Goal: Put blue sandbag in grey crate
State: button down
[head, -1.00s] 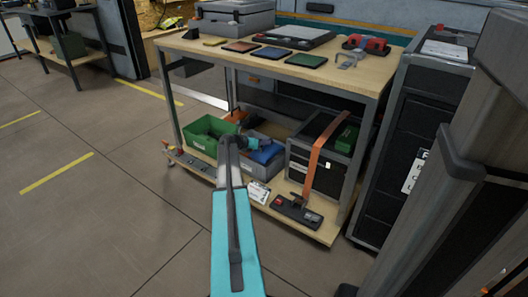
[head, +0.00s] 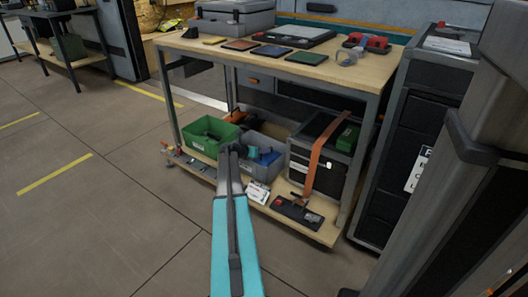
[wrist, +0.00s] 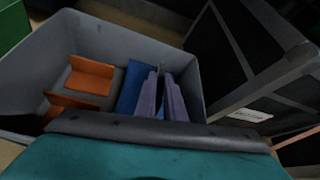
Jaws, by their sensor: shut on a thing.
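The grey crate (head: 262,172) stands on the lower shelf of the workbench. It fills much of the wrist view, where its inner wall (wrist: 95,32) shows. The blue sandbag (head: 269,157) is inside the crate's opening; it also shows in the wrist view (wrist: 134,88). My gripper (wrist: 166,88) reaches down into the crate and is shut on the sandbag, toward the crate's right side. The fingers hide part of the bag, and I cannot tell whether it touches the floor. In the head view my arm hides most of the gripper.
Orange pieces (wrist: 90,75) lie in the crate left of the sandbag. A green bin (head: 208,134) is left of the crate. A black case with an orange strap (head: 318,160) stands close on its right. The bench top (head: 290,66) overhangs the shelf.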

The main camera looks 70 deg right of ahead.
jog(key=shift+f+p, duration=0.35)
jog(key=shift+f, duration=0.15)
dwell(0.3)
jog(key=c, duration=1.8)
grip_release()
jog(key=shift+f, duration=0.1)
jog(key=shift+c, duration=0.2)
jog(key=shift+r+b, duration=0.4)
jog(key=shift+r, duration=0.1)
jog(key=p+v, duration=0.4)
jog(key=v, duration=0.8)
jog(key=shift+p, duration=0.3)
jog(key=shift+r, duration=0.15)
